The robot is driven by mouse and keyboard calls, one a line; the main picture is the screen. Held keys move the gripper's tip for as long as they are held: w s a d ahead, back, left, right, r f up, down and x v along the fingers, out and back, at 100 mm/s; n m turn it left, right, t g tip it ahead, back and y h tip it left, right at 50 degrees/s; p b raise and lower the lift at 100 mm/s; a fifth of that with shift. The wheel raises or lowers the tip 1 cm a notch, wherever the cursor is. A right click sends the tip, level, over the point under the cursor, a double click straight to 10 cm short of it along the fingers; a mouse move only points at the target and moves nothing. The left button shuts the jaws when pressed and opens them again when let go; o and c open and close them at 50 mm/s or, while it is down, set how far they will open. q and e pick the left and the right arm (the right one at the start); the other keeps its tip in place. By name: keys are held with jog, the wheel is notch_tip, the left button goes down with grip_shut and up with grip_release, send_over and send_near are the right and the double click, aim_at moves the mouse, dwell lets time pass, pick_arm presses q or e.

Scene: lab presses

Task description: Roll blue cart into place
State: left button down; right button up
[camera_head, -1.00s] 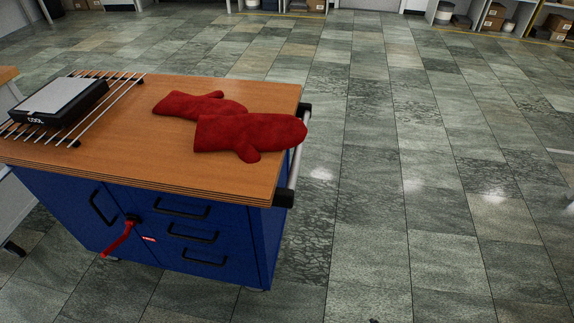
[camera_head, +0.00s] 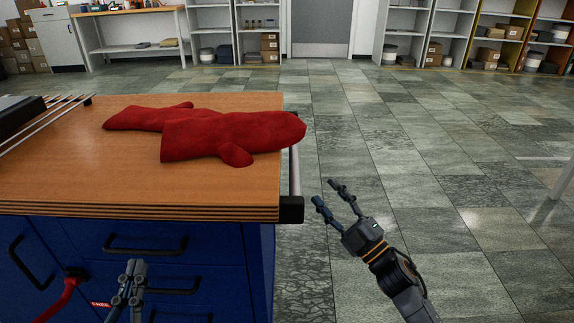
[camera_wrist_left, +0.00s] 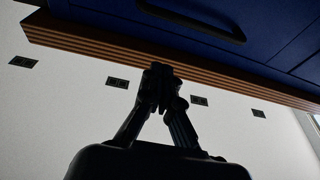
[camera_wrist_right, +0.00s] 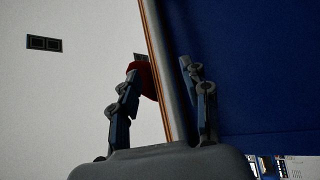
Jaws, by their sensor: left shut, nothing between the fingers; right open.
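The blue cart (camera_head: 262,262) stands at the left, with a wooden top (camera_head: 130,185) and black drawer handles. A silver side rail (camera_head: 295,170) runs along its right edge. A red lever (camera_head: 60,300) with a small red label sits on its front. My right gripper (camera_head: 326,192) is open just right of the rail. In the right wrist view the rail (camera_wrist_right: 168,65) passes between the finger lines, apparently untouched. My left gripper (camera_head: 131,268) is shut and empty in front of the drawers; the left wrist view shows its closed fingertips (camera_wrist_left: 158,70) below the wooden edge.
Red oven mitts (camera_head: 225,137) and a wire rack (camera_head: 60,110) with a dark device (camera_head: 18,115) lie on the cart top. Shelves (camera_head: 405,30) and a bench (camera_head: 130,10) line the far wall.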

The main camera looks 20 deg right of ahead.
aim_at(294, 155)
jog(key=b+x, duration=0.1)
jog(key=x, duration=1.1)
jog(key=shift+w, duration=0.15)
pick_arm(q)
jog(key=s+r+t+h, duration=0.1)
jog(key=s+r+t, duration=0.2)
jog(key=r, duration=0.3)
jog(key=shift+s+t, duration=0.15)
jog(key=shift+t, duration=0.55)
pick_arm(e)
jog(key=shift+w+a+r, duration=0.2)
jog(key=shift+w+r, duration=0.15)
jog(key=shift+w, duration=0.2)
pick_arm(q)
jog(key=shift+r, duration=0.1)
pick_arm(e)
jog(key=shift+c, duration=0.4)
grip_shut()
